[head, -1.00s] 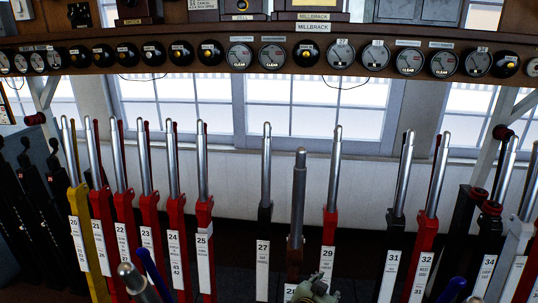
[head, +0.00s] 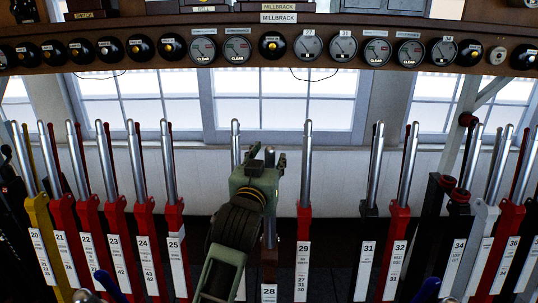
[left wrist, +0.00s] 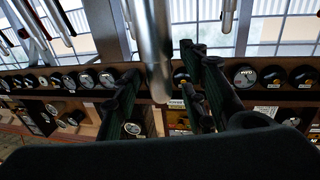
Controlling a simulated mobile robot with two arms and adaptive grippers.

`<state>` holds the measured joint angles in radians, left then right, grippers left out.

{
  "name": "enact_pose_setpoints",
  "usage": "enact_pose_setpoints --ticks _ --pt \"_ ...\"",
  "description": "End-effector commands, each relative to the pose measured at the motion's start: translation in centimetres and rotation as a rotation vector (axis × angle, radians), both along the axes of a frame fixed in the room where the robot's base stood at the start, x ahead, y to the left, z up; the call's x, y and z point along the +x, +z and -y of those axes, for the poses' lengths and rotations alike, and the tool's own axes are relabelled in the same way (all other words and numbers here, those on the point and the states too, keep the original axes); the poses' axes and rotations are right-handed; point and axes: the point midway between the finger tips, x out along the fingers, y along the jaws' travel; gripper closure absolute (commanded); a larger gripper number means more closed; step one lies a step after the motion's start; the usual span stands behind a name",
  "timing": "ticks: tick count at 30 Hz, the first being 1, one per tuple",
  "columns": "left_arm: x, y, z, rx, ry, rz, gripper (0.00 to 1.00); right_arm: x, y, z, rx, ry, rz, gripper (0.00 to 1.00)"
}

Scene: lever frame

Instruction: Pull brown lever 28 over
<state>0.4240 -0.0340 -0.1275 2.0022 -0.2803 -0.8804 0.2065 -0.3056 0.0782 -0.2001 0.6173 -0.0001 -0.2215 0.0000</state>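Brown lever 28 (head: 269,252) stands in the row between levers 27 and 29, its number plate (head: 268,291) at the bottom of the head view. Its upper part is mostly hidden by my left gripper (head: 269,160), which is at the height of its handle. In the left wrist view a silver handle (left wrist: 155,45) comes down from the top, its rounded end between the two dark fingers (left wrist: 165,98). The fingers are spread with room on both sides of the handle. My right gripper is not in view.
Black lever 27 (head: 235,150) is partly hidden behind my left arm. Red lever 29 (head: 304,225) stands close on the right. Black lever 31 (head: 369,225) is further right, past a gap. A shelf of round dials (head: 343,49) runs above the levers.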

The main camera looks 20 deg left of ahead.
Motion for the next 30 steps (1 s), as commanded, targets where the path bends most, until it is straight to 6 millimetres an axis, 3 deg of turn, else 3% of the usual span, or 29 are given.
enact_pose_setpoints --ticks 5,13,27,30 --pt "1.31 0.01 -0.12 0.001 0.0 -0.001 0.61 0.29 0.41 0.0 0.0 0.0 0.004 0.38" --pt "1.45 -0.05 -0.12 0.0 -0.001 0.0 0.61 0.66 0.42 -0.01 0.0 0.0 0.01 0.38" --pt "1.43 -0.09 -0.04 -0.001 -0.002 -0.001 1.0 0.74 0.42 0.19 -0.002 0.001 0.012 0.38" --pt "1.43 -0.1 -0.02 -0.002 -0.003 -0.001 1.0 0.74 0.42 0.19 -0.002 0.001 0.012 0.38"
